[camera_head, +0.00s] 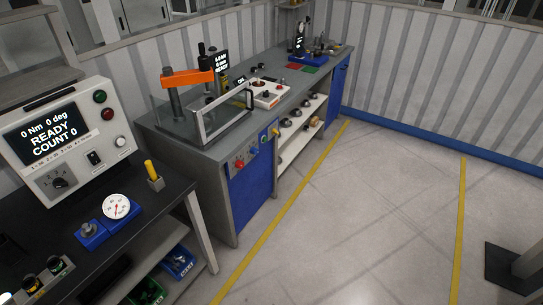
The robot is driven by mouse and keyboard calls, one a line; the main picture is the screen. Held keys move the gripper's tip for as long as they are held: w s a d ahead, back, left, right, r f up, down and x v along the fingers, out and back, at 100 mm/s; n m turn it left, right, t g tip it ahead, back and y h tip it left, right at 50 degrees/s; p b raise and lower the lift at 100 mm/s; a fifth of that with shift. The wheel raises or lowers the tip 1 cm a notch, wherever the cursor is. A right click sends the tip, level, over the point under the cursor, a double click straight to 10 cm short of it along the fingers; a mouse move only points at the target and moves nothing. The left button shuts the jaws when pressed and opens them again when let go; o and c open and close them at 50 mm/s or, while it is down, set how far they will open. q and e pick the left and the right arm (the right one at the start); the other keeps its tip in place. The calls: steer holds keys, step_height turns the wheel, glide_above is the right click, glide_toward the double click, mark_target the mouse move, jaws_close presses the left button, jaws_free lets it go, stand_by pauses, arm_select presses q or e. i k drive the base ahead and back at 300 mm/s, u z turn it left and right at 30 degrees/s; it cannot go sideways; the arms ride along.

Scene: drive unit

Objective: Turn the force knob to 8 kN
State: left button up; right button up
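Neither of my grippers is in view. A bench (180,125) with an orange-armed fixture (188,78) stands left of centre. Behind the fixture is a small dark display (221,62) whose text is too small to read surely. A white box (268,94) with dark round parts sits on the bench top. I cannot tell which of these is the force knob, and no kN scale is readable. A clear-sided frame guard (224,115) stands before the fixture.
A white dial gauge (116,206) sits on the dark table below. Open floor (350,215) lies right of the benches; a dark post (527,262) stands far right.

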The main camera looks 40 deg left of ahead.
mark_target(239, 164)
steer(key=u, duration=0.2)
steer(key=i, duration=0.9)
steer(key=u, duration=1.2)
steer(key=i, duration=0.7)
steer(key=u, duration=0.65)
